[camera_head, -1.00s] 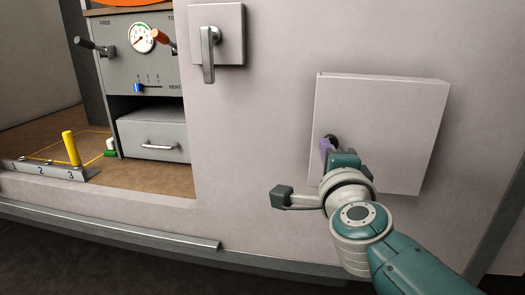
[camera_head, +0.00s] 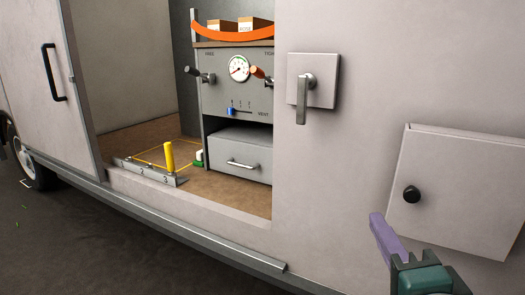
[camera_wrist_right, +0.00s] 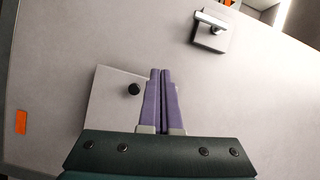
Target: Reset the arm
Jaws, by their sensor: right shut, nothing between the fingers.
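My right gripper (camera_head: 378,222) is at the lower right of the head view, in front of the van's side wall. Its purple fingers are shut together with nothing between them, which also shows in the right wrist view (camera_wrist_right: 161,72). A square white panel door (camera_head: 460,170) with a black knob (camera_head: 411,194) is on the wall behind and to the right of the fingers. The knob also shows in the right wrist view (camera_wrist_right: 134,89), left of the fingers and apart from them. My left gripper is not in view.
A lever handle on a square plate (camera_head: 326,70) is on the wall. Left of it, an open doorway shows a grey cabinet (camera_head: 225,110) with a gauge, levers and a drawer (camera_head: 240,158). A sill rail (camera_head: 200,242) runs below.

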